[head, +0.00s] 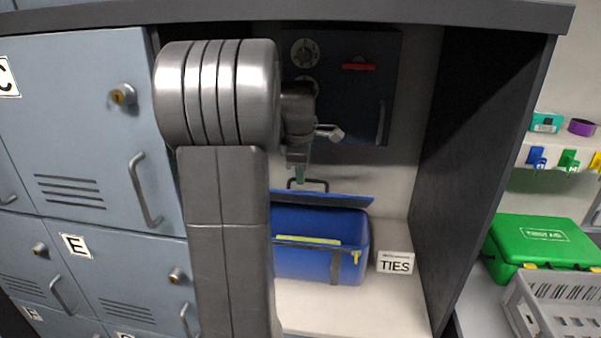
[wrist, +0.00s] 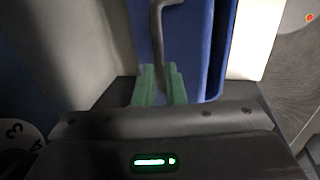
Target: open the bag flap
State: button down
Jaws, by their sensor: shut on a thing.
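A blue bag (head: 308,262) sits on the shelf of an open locker compartment. Its blue flap (head: 330,197) is raised above the bag's front, and something yellow-green shows inside. My gripper (head: 301,176) is above the flap, with its green fingers pointing down at the dark handle (head: 321,183). In the wrist view my gripper (wrist: 160,85) is shut on the grey handle (wrist: 157,35), with the blue flap (wrist: 183,45) just beyond it. My arm hides the bag's left part in the head view.
A dark box with dials (head: 372,85) is on the back wall above the bag. A sign reading TIES (head: 395,263) stands right of the bag. The dark compartment wall (head: 480,150) bounds the right, and closed lockers (head: 85,130) the left.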

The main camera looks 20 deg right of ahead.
jog(key=shift+f, duration=0.5)
jog(key=c, duration=1.9)
grip_release()
jog(key=shift+c, duration=0.2)
jog(key=o, duration=0.4)
jog(key=shift+w+d+f, duration=0.15)
jog(key=shift+w, duration=0.1)
jog(key=shift+c, duration=0.2)
jog(key=shift+o, duration=0.5)
jog(key=shift+w+d+f, duration=0.15)
jog(key=shift+w, duration=0.2)
jog(key=shift+s+r, duration=0.3)
jog(key=shift+r, duration=0.4)
jog(key=v, duration=1.1)
jog(key=shift+b, duration=0.35)
